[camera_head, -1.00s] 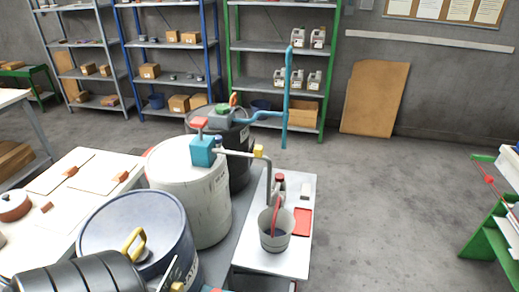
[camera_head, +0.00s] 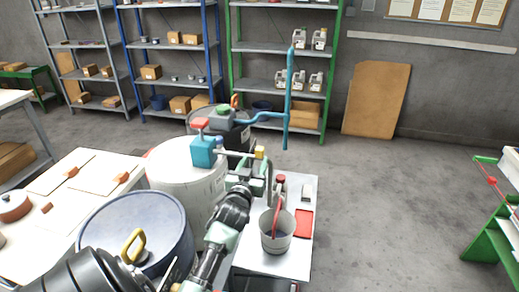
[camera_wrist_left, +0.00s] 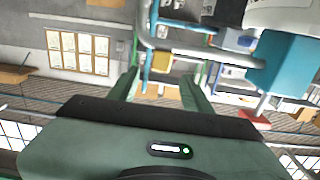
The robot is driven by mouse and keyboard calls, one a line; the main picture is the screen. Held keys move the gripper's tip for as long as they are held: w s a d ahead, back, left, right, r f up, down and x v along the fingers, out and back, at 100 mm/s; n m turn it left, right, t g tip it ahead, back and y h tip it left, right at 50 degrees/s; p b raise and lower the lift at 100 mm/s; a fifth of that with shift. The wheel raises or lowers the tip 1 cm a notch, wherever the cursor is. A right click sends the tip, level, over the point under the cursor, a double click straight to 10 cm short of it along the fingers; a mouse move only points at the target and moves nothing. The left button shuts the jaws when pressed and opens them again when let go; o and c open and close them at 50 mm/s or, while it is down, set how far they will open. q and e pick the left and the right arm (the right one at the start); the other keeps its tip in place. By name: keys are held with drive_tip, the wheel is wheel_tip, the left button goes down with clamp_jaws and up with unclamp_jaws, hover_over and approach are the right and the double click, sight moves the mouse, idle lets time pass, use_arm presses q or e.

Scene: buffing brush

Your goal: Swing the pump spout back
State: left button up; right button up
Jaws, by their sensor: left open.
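The pump is a teal block (camera_head: 204,151) with a red cap on the white drum (camera_head: 180,185). Its grey spout (camera_head: 236,154) runs right to a yellow collar (camera_head: 260,152) and bends down above the side table. In the left wrist view the teal block (camera_wrist_left: 285,62), grey spout (camera_wrist_left: 205,57) and yellow collar (camera_wrist_left: 162,62) show just beyond the fingers. My left gripper (camera_head: 246,178) is open, close below the spout near its bend. In its wrist view the fingers (camera_wrist_left: 163,88) stand apart with the collar between them in the picture; contact cannot be told. My right gripper is not in view.
A grey bucket (camera_head: 277,243) with a red handle stands on the white side table (camera_head: 258,262), near a red-capped bottle (camera_head: 281,184) and a red pad (camera_head: 304,223). A blue drum (camera_head: 135,222) stands in front.

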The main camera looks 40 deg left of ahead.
sight(258, 151)
use_arm(q)
drive_tip(key=x, duration=0.5)
drive_tip(key=p+x, duration=0.1)
drive_tip(key=x, duration=0.2)
drive_tip(key=shift+r, duration=0.25)
clamp_jaws()
idle(1.2)
